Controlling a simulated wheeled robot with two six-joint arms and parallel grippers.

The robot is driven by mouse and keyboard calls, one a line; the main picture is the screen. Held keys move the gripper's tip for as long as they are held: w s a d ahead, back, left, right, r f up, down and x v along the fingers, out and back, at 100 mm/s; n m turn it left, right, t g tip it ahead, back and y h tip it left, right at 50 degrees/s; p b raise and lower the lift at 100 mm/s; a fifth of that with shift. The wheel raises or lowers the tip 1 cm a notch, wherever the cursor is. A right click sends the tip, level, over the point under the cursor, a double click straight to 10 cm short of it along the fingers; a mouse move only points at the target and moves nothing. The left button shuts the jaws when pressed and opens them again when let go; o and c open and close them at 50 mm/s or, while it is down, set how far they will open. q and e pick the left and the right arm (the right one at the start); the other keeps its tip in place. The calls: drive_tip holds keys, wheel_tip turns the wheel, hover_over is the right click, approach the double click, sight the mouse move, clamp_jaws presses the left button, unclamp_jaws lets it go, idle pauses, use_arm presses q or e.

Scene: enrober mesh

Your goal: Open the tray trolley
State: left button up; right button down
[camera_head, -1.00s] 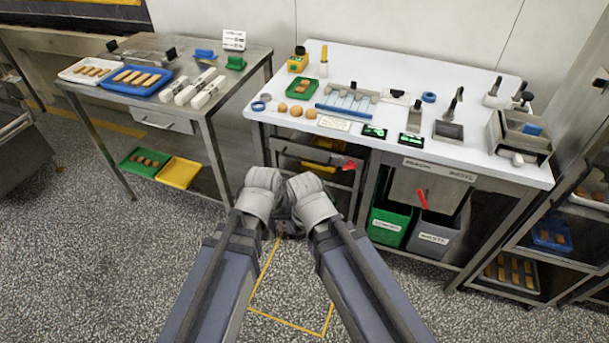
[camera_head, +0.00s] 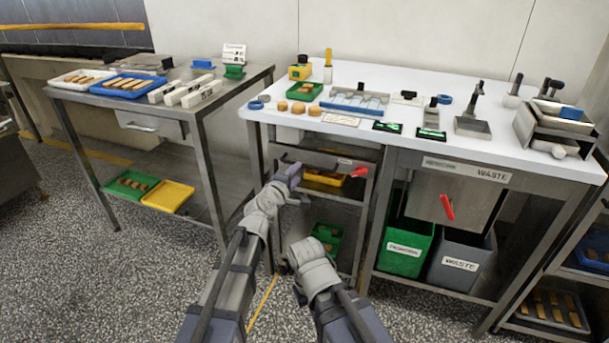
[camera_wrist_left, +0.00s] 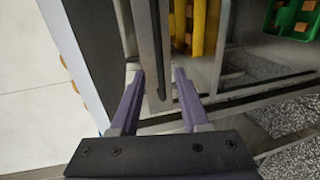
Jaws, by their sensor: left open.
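The tray trolley, as I take it, is the grey metal unit (camera_head: 325,160) under the left part of the white table. It has a dark bar handle across its upper front, with a yellow tray (camera_head: 325,178) and a green tray (camera_head: 328,236) inside. My left gripper (camera_head: 289,172) is at the left end of this front. In the left wrist view its open fingers (camera_wrist_left: 159,75) stand on either side of a metal bar (camera_wrist_left: 154,45); I cannot tell whether they touch it. My right arm's wrist is low in front of the unit, its fingers hidden.
A green bin (camera_head: 402,248) and a grey waste bin (camera_head: 461,262) stand further right. A side table (camera_head: 150,110) is on the left. The speckled floor in front is mostly clear.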

sight(304, 166)
use_arm(q)
drive_tip(key=shift+b+x, duration=0.75)
drive_tip(key=shift+x, duration=3.15)
clamp_jaws()
